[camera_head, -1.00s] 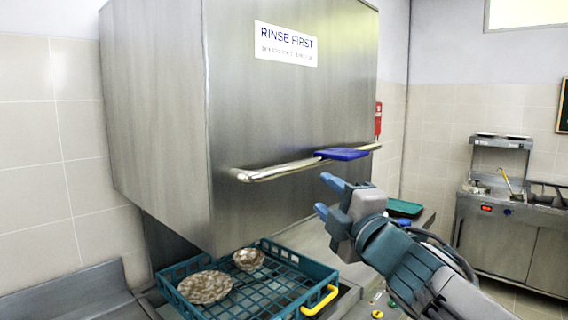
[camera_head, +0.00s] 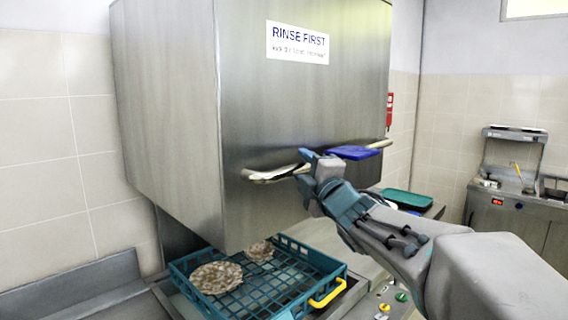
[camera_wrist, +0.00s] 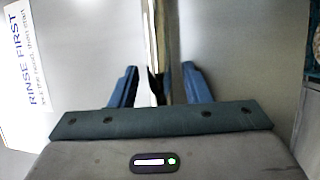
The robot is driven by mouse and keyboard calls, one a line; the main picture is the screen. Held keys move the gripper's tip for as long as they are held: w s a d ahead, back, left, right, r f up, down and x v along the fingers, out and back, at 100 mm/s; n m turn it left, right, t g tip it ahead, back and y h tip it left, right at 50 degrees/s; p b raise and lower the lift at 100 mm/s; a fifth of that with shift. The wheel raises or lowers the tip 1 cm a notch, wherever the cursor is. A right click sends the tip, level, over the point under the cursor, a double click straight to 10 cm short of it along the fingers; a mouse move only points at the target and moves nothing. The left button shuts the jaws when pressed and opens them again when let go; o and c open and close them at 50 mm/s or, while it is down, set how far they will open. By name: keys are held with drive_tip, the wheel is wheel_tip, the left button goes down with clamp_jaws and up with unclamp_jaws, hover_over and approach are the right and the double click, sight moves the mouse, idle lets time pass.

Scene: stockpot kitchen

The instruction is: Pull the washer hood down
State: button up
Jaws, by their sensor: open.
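The washer hood (camera_head: 175,110) is a large steel box, raised above the rack on the counter. Its bar handle (camera_head: 262,175) runs across the lower front, with a blue cloth (camera_head: 352,152) draped over its right part. My gripper (camera_head: 306,166) is at the bar, left of the cloth. In the wrist view, the open fingers of my gripper (camera_wrist: 158,84) stand on either side of the bar handle (camera_wrist: 157,45), with gaps visible. The gripper hides part of the bar in the head view; I cannot tell whether it touches.
A teal rack (camera_head: 262,298) with a yellow grip holds two patterned dishes (camera_head: 216,277) under the hood. A green tray (camera_head: 407,198) lies on the counter behind my arm. Colored knobs (camera_head: 401,296) are at the counter front. A cooking unit (camera_head: 505,190) stands far right.

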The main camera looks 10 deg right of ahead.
drive_tip(key=shift+w, duration=0.25)
clamp_jaws()
drive_tip(key=shift+f, duration=0.1)
wheel_tip(320, 180, down, 42)
drive_tip(key=b, duration=4.4)
drive_tip(key=shift+f+b, duration=0.2)
drive_tip(key=shift+b, duration=0.15)
drive_tip(key=shift+a+f, duration=0.1)
drive_tip(key=shift+f, duration=0.05)
unclamp_jaws()
